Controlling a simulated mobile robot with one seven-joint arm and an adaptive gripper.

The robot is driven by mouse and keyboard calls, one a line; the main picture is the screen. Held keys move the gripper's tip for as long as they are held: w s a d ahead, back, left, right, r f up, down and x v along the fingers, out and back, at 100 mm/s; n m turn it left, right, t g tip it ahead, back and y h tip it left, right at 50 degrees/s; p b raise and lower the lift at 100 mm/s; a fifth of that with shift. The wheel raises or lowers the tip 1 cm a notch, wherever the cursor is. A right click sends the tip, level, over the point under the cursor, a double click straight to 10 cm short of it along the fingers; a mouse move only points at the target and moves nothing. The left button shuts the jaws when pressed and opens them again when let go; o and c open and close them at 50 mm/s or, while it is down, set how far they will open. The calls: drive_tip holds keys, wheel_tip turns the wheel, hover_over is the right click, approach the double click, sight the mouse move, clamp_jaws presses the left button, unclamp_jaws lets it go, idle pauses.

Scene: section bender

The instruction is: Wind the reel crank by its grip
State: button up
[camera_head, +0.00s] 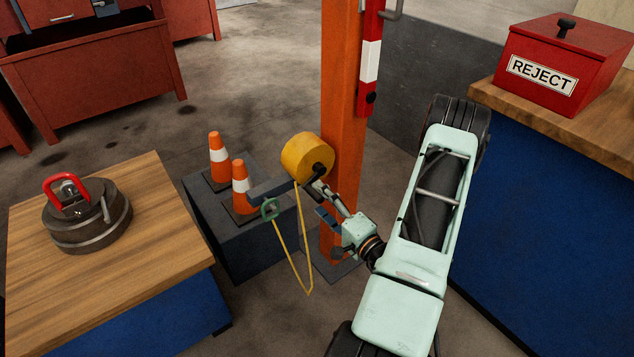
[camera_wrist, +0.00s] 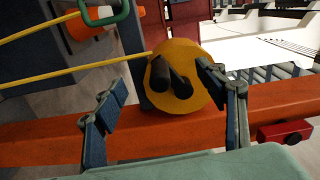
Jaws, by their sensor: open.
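The yellow reel (camera_head: 298,150) is mounted on the orange post (camera_head: 342,110). Its black crank (camera_head: 318,169) is on the face towards my arm. In the wrist view the reel (camera_wrist: 184,101) fills the middle, with the crank arm (camera_wrist: 180,86) and the stubby black grip (camera_wrist: 161,74) standing out from it. My gripper (camera_head: 320,200) is open and empty, just below the crank in the head view. In the wrist view its fingers (camera_wrist: 161,84) are spread either side of the grip. The right finger looks closer to it; contact cannot be told.
A yellow line (camera_head: 291,255) hangs from the reel to a green handle (camera_head: 270,209). Two traffic cones (camera_head: 219,158) stand on a dark box (camera_head: 247,245) at left. A wooden-topped bench (camera_head: 150,225) and the red REJECT box (camera_head: 560,65) flank the post.

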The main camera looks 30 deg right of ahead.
drive_tip(key=shift+s+d+b, duration=0.2)
drive_tip(key=shift+s+b, duration=0.15)
drive_tip(key=shift+s, duration=2.45)
